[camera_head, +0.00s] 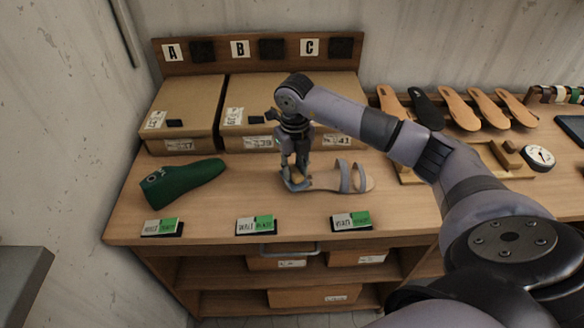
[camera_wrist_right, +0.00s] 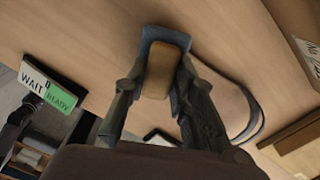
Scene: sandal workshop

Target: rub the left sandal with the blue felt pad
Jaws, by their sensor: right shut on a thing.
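My right gripper (camera_head: 295,172) points down over the workbench. It is shut on the wooden grip (camera_wrist_right: 160,72) of the blue felt pad (camera_wrist_right: 163,36), whose blue edge also shows low between the fingers in the head view (camera_head: 293,185). A grey sandal with two straps (camera_head: 345,177) lies flat on the bench, just right of the pad. In the right wrist view part of the sandal (camera_wrist_right: 222,88) shows beside the gripper's finger. The pad is at the sandal's left end; I cannot tell whether it touches it. My left gripper is not in view.
A green shoe form (camera_head: 182,182) lies to the left. Cardboard boxes (camera_head: 185,105) stand behind, under letters A, B and C. Several WAIT/READY signs (camera_head: 257,225) line the front edge. Insoles (camera_head: 460,107), a wooden block (camera_head: 507,154) and a dial (camera_head: 540,156) are at right.

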